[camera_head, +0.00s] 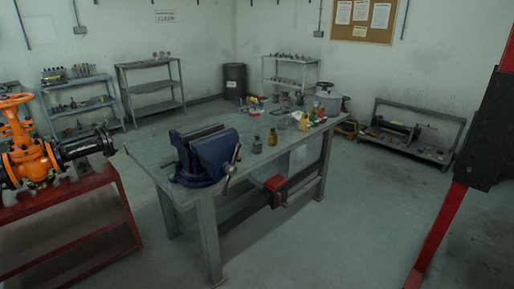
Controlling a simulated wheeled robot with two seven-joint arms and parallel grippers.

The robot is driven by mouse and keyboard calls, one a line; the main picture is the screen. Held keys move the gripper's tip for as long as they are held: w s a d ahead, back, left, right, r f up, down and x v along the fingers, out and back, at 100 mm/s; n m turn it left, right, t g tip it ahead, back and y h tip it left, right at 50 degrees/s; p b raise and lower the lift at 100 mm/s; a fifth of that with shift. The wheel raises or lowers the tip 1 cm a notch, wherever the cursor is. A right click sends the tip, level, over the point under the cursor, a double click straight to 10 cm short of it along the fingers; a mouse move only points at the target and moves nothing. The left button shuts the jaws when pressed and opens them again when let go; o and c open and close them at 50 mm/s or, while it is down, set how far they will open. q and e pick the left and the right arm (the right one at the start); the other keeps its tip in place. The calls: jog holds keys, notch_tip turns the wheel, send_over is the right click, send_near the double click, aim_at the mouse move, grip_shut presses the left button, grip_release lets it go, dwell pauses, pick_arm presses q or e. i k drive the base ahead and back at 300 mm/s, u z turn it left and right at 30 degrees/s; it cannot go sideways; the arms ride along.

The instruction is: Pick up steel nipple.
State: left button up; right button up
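I cannot pick out a steel nipple for sure; the small items (303,118) at the far end of the workbench (150,152) are too small to tell apart. An orange gate valve (30,158) with a handwheel on top stands at the left edge on a red stand (70,205). A black cylindrical piece (82,147) sticks out from its right side. Neither of my grippers is in view.
A blue vise (207,155) sits on the near part of the bench. Shelves (150,87) and a dark drum (234,80) line the walls. The floor (340,235) right of the bench is clear.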

aim_at(257, 143)
jog(key=z, duration=0.45)
jog(key=i, duration=2.35)
jog(key=u, duration=0.95)
